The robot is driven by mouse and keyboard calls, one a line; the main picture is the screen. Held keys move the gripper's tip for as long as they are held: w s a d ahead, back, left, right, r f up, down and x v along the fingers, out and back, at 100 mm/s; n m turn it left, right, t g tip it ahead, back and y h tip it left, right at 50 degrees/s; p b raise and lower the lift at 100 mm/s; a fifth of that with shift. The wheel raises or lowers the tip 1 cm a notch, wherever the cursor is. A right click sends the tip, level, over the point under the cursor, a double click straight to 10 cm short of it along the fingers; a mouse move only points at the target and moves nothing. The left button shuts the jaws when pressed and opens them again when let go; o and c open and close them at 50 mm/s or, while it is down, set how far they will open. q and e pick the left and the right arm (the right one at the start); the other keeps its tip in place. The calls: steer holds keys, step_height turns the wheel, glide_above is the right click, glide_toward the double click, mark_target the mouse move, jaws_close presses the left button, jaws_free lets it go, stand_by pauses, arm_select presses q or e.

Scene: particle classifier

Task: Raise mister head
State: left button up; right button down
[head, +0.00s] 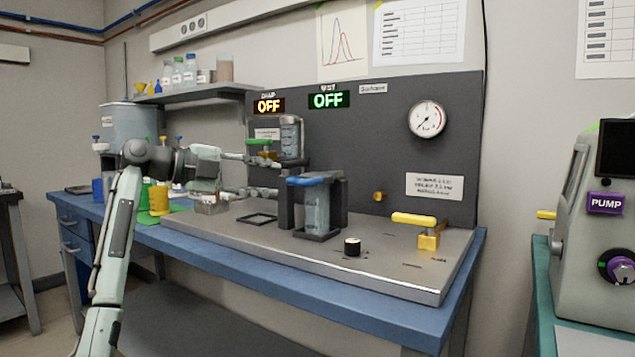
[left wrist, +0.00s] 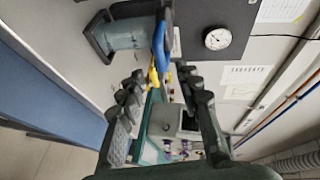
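A clear cylinder in a dark bracket (head: 290,138) stands up against the dark panel at its left. A green-topped part (head: 259,142) sits beside it; I cannot tell for sure which part is the mister head. A clear chamber with a blue top (head: 316,205) stands in a dark frame on the metal plate; its blue rim (left wrist: 160,45) shows in the left wrist view. My left gripper (head: 264,175) is open, its fingers pointing right, below the cylinder and left of the chamber. In the left wrist view the gripper (left wrist: 160,100) has nothing between its fingers. My right gripper is not in view.
A yellow handle (head: 413,219) and a black knob (head: 352,247) are on the metal plate (head: 390,272). The display under the mist label (head: 328,99) reads OFF. A yellow cup (head: 159,200) stands on the blue bench at left. A pump machine (head: 596,250) stands at far right.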

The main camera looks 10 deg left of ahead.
mark_target(294, 183)
arm_select(q)
steer(key=shift+x, duration=3.95)
steer(key=shift+r, duration=0.1)
steer(key=shift+c, duration=0.4)
jaws_close()
